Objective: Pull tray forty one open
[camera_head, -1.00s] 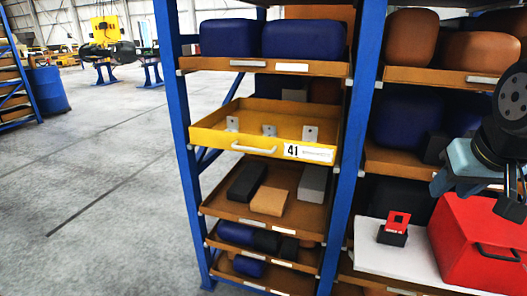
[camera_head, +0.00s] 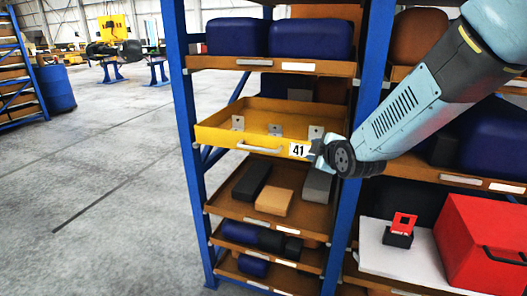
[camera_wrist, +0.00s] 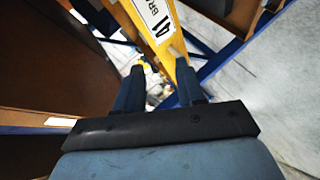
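Tray 41 (camera_head: 222,140) is a yellow tray in the blue shelf rack, with a white handle (camera_head: 262,149) on its front and a label reading 41 (camera_head: 298,150) near its right end. It holds several small grey brackets. My gripper (camera_head: 316,154) is at the right end of the tray front, beside the label and to the right of the handle. In the wrist view my gripper's fingers (camera_wrist: 160,80) are apart, with the yellow tray front (camera_wrist: 172,58) beyond them. Whether they touch the tray I cannot tell. The handle is not clear there.
Blue rack posts (camera_head: 357,100) stand beside my arm. A shelf with blue bins (camera_head: 310,38) is above the tray, and a shelf with dark, tan and grey blocks (camera_head: 274,201) is below. A red box (camera_head: 480,235) sits at right. The floor (camera_head: 100,180) at left is clear.

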